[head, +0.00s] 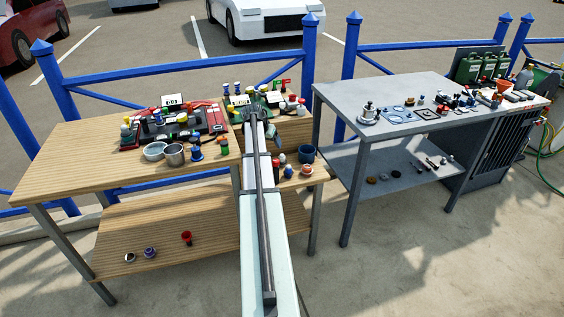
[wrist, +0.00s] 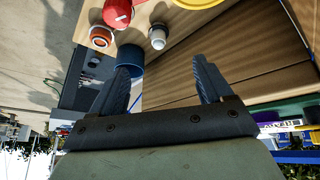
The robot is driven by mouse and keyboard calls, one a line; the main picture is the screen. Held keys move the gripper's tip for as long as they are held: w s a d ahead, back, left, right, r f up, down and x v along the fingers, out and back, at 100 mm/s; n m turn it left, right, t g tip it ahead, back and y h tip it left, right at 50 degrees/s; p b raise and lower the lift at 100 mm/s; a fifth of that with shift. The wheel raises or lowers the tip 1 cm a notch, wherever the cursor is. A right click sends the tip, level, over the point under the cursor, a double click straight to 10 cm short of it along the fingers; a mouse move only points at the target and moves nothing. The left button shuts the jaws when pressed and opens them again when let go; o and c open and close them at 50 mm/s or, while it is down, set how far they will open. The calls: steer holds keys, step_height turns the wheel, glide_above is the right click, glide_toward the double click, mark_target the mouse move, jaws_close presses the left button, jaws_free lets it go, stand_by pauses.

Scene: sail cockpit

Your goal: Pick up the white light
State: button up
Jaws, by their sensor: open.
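A small white rounded piece with a dark base (wrist: 158,38), which looks like the white light, stands on a wooden surface in the wrist view. It is beyond the fingertips, roughly in line with the gap between them. My gripper (wrist: 162,62) is open, with its two dark fingers spread and nothing between them. In the head view my arm reaches over the small wooden stand and hides part of it. I cannot make out the white light surely there.
A blue cup (wrist: 129,58) is close by the left finger, with an orange-and-white piece (wrist: 100,37) and a red round piece (wrist: 117,12) beside it. The wooden table (head: 75,163) holds bowls and a cluttered tray. A grey table (head: 335,95) stands right.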

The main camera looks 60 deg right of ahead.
steer(key=m+y, duration=0.1)
steer(key=m, duration=0.1)
glide_toward(282, 155)
steer(key=v, duration=0.3)
steer(key=x, duration=1.4)
steer(key=shift+w+f, duration=0.1)
steer(key=shift+f, duration=0.2)
steer(key=c, duration=1.1)
steer(key=shift+c, duration=0.2)
steer(key=shift+r, duration=0.1)
